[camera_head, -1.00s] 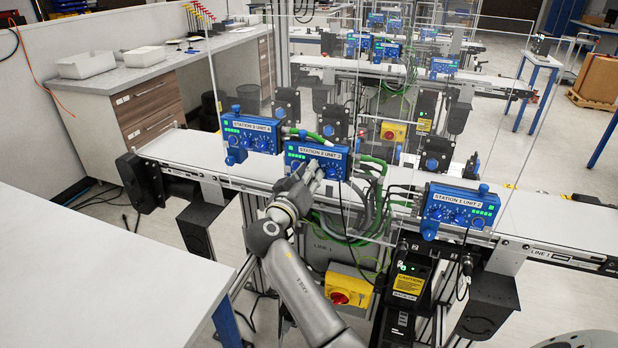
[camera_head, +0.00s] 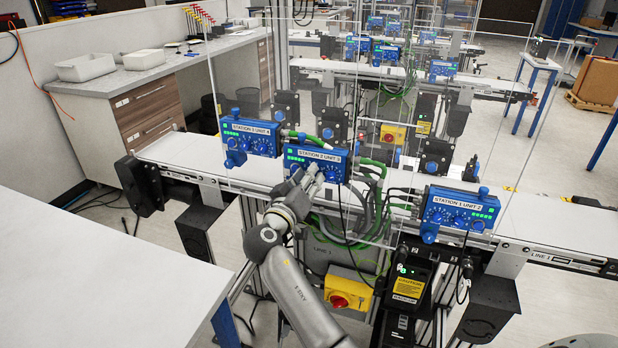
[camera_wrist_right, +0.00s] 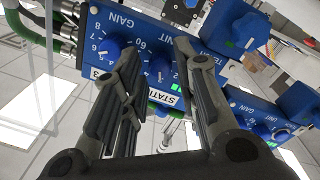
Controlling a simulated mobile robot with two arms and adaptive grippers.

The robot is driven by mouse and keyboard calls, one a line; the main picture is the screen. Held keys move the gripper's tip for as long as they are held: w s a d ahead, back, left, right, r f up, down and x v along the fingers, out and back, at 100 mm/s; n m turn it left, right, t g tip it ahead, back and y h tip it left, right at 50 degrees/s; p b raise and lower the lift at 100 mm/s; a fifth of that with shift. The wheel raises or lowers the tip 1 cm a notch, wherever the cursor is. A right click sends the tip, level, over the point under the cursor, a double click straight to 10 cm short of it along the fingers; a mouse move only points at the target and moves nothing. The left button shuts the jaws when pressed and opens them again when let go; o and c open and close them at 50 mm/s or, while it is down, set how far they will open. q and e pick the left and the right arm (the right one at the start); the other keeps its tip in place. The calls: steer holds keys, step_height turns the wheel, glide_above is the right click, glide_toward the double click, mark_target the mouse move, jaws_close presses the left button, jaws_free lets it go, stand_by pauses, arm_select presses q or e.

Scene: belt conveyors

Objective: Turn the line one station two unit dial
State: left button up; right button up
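My right gripper (camera_head: 311,174) is at the front of this unit. In the right wrist view my right gripper (camera_wrist_right: 158,56) is open, its fingers on either side of a middle blue dial (camera_wrist_right: 159,68). I cannot tell whether they touch it. A GAIN dial (camera_wrist_right: 107,47) lies left of the fingers. My left gripper is not in view.
A similar blue unit (camera_head: 250,136) stands to the left and the "STATION 1" unit (camera_head: 459,210) to the right. Green and grey cables (camera_head: 372,185) hang beside the middle unit. A yellow box with a red button (camera_head: 347,291) is below. A white table (camera_head: 100,265) is at left.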

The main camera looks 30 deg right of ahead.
steer(key=v, duration=0.6)
steer(key=shift+s+a, duration=0.2)
steer(key=shift+a, duration=0.05)
steer(key=a+f+n+y, duration=0.2)
steer(key=f+n+y, duration=0.1)
steer(key=f, duration=0.9)
steer(key=a+f+n+y, duration=0.2)
steer(key=f+n+y, duration=0.15)
steer(key=f, duration=0.85)
steer(key=s+a+f+n+g+y, duration=0.15)
steer(key=s+f, duration=0.25)
steer(key=f, duration=0.5)
steer(key=s+a+f+g+y, duration=0.15)
steer(key=s+f, duration=0.25)
steer(key=f, duration=0.4)
steer(key=s+f+g+y+b, duration=0.1)
steer(key=s+f+g+y, duration=0.15)
steer(key=s+f, duration=1.1)
steer(key=s+f+g+y+b, duration=0.1)
steer(key=s+f+g+y, duration=0.15)
steer(key=s+f, duration=1.05)
steer(key=s+d+m+g, duration=0.1)
steer(key=s+m+g, duration=0.1)
steer(key=s, duration=1.5)
steer(key=shift+s+d, duration=0.3)
